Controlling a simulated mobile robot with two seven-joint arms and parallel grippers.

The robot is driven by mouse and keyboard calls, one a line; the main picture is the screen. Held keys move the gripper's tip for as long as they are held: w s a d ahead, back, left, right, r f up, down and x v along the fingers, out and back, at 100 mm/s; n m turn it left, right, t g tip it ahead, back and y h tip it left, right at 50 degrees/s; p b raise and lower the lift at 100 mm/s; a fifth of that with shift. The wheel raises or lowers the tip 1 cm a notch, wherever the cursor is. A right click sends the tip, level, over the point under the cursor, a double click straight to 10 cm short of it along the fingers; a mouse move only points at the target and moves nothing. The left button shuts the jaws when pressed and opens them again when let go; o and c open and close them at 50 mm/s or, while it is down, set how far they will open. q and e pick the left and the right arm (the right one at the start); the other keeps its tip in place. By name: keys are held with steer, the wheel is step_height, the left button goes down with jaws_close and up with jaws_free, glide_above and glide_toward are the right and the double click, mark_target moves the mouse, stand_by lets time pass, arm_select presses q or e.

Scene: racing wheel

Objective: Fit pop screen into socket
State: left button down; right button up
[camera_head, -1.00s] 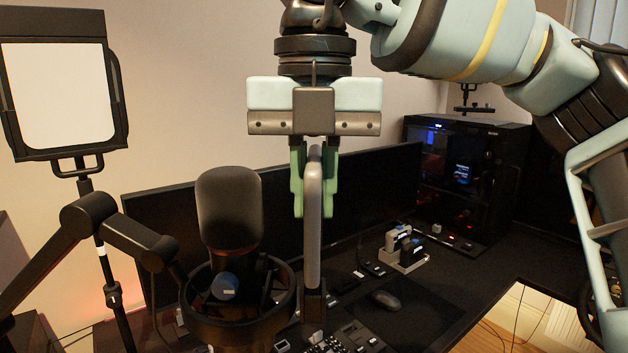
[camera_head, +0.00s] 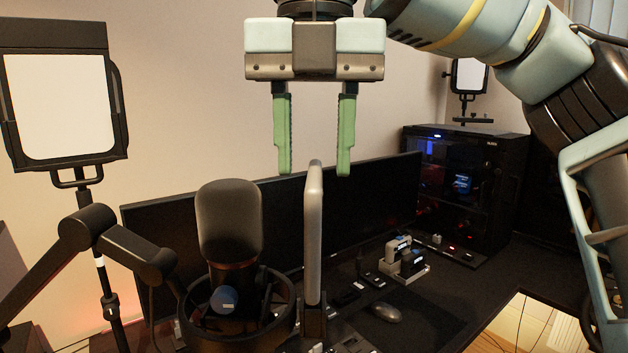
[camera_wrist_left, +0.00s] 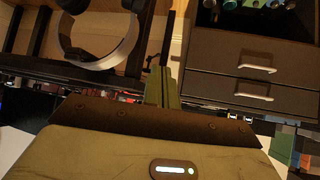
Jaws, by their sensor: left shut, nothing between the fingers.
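The pop screen (camera_head: 313,235) stands upright and shows nearly edge-on as a thin grey panel, just right of the microphone (camera_head: 229,222). Its lower end meets a dark stem (camera_head: 313,322); the socket itself is too dark and hidden to make out, so I cannot tell how deep it sits. My right gripper (camera_head: 314,172) is open and empty, its green fingers apart, just above the pop screen's top edge. My left gripper (camera_wrist_left: 162,72) shows only in the left wrist view. It is shut and empty, away from the pop screen.
A black jointed arm (camera_head: 120,246) and a panel light (camera_head: 60,105) stand at the left. A wide monitor (camera_head: 375,205) is behind the microphone, and a PC case (camera_head: 465,185) at the back right. A mouse (camera_head: 386,312) lies on the desk. Drawers (camera_wrist_left: 250,75) show in the left wrist view.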

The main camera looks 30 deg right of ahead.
steer(key=shift+s+r, duration=0.1)
steer(key=shift+r, duration=1)
